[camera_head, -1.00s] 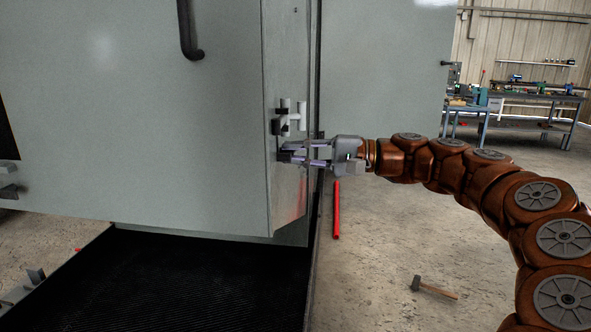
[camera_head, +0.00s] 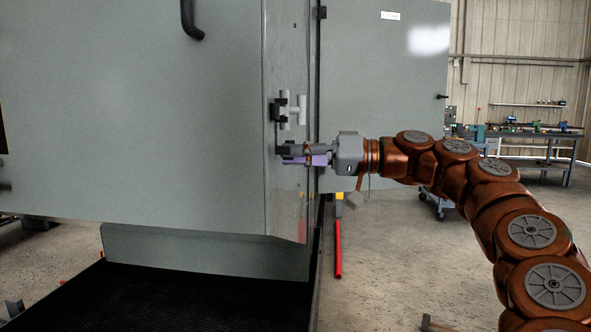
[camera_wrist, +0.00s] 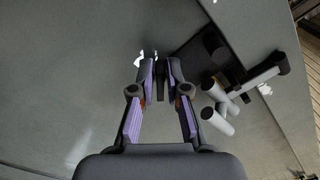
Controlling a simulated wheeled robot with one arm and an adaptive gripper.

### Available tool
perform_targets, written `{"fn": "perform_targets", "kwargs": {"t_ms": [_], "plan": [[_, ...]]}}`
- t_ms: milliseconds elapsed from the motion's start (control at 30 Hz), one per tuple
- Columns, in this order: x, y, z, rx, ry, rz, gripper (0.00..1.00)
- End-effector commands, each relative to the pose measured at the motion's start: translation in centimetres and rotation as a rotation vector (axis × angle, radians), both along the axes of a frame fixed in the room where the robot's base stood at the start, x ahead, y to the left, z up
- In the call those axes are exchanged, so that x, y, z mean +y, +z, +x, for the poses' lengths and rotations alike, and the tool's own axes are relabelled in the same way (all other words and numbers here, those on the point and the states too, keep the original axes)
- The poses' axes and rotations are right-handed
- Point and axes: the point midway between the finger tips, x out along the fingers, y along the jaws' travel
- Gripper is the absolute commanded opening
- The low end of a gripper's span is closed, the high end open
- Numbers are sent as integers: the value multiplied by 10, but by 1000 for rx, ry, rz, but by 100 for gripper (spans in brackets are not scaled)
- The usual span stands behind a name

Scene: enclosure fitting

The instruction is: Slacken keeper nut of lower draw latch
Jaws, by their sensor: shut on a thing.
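The grey draw latch (camera_head: 290,110) with its T-shaped handle and dark base is on the narrow side face of the grey enclosure (camera_head: 150,110). My gripper (camera_head: 284,155) reaches in from the right just below it. In the wrist view, my gripper's purple-padded fingers (camera_wrist: 160,75) converge on a small dark part (camera_wrist: 160,66), which I take to be the keeper nut; the fingers hide most of it. The latch shows just to the right of the fingers, with its dark base (camera_wrist: 212,45) and pale cylinders (camera_wrist: 217,120) close to the right finger.
Another grey panel (camera_head: 385,100) stands behind my gripper. A black ribbed mat (camera_head: 150,300) lies under the enclosure. A workbench (camera_head: 530,140) is at the far right. The concrete floor to the right is mostly clear.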

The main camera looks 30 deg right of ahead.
Motion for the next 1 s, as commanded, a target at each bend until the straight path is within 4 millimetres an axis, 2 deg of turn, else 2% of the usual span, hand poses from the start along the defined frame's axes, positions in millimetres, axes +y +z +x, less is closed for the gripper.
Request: {"fn": "perform_targets", "kwargs": {"t_ms": [33,400,967,1000], "plan": [[0,-5,1,-26,1,-21,0],[-1,-4,2,-157,-1,-108,0],[-1,-2,2,-180,-1,-123,0],[-1,-2,2,-180,-1,-123,17]]}}
